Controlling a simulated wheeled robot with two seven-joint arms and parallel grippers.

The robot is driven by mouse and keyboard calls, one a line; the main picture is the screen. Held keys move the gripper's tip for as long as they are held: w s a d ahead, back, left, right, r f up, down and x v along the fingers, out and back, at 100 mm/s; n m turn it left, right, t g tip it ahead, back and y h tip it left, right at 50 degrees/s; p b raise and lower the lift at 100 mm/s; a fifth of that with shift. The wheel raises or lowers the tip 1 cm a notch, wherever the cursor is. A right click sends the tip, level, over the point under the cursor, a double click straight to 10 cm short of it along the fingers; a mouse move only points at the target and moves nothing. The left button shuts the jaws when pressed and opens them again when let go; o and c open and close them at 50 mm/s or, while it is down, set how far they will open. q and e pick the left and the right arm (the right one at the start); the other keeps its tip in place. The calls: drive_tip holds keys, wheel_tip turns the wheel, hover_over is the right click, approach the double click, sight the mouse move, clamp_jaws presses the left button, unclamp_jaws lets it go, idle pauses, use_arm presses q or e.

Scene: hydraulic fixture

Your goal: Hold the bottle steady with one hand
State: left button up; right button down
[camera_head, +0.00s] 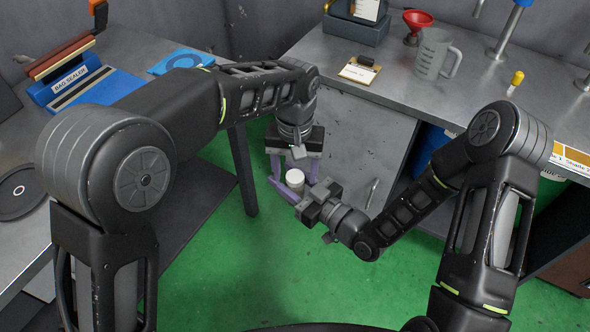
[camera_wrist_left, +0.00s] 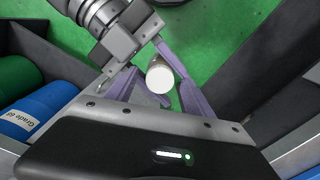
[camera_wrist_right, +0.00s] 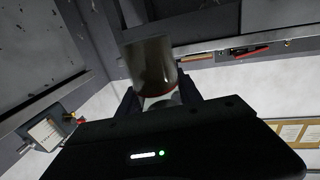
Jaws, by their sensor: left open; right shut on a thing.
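The bottle shows in the head view as a white round cap (camera_head: 295,178) above the green floor. In the left wrist view I look down on the white cap (camera_wrist_left: 160,78). In the right wrist view the bottle (camera_wrist_right: 150,68) looks dark and glossy, standing between the fingers. My right gripper (camera_head: 285,189) comes in from the right and is shut on the bottle's side. My left gripper (camera_head: 296,176) points down from above, open, its purple fingers on either side of the cap and apart from it. The bottle's lower part is hidden in the head view.
A grey bench on the right holds a measuring jug (camera_head: 436,53), a red funnel (camera_head: 417,20) and a clipboard (camera_head: 359,71). A blue bag sealer (camera_head: 85,80) stands on the left table. Blue and green cylinders (camera_wrist_left: 40,112) show in the left wrist view.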

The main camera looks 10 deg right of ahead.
use_arm(q)
drive_tip(key=shift+r, duration=0.15)
wheel_tip(320, 180, up, 12)
idle(0.5)
drive_tip(key=shift+f, duration=0.2)
